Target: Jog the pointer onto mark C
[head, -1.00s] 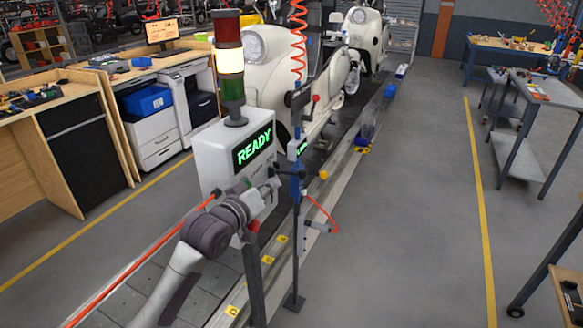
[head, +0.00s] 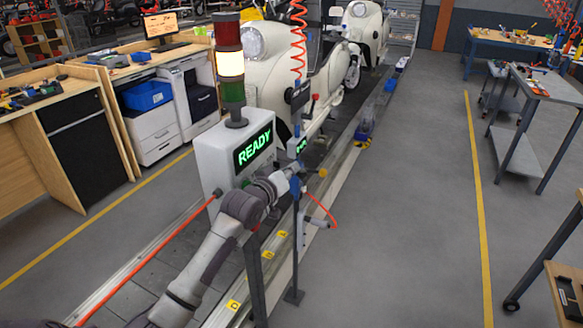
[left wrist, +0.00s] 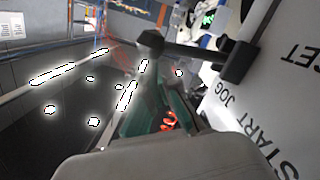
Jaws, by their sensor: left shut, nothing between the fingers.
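A white control box (head: 212,158) beside the conveyor has a screen (head: 254,148) reading READY in green. In the left wrist view its panel (left wrist: 268,95) shows the words START and JOG. My left gripper (head: 291,183) is shut and empty, in front of the lower right of the box; whether it touches a button is hidden. Yellow lettered marks lie along the conveyor's near rail: the nearest (head: 233,305) seems to read D, with others (head: 267,254) (head: 283,234) farther along, too small to read surely. I cannot pick out the pointer. My right gripper is out of view.
A stack light (head: 230,64) with its middle section lit stands on the box. Cream scooters (head: 325,80) stand on the conveyor.

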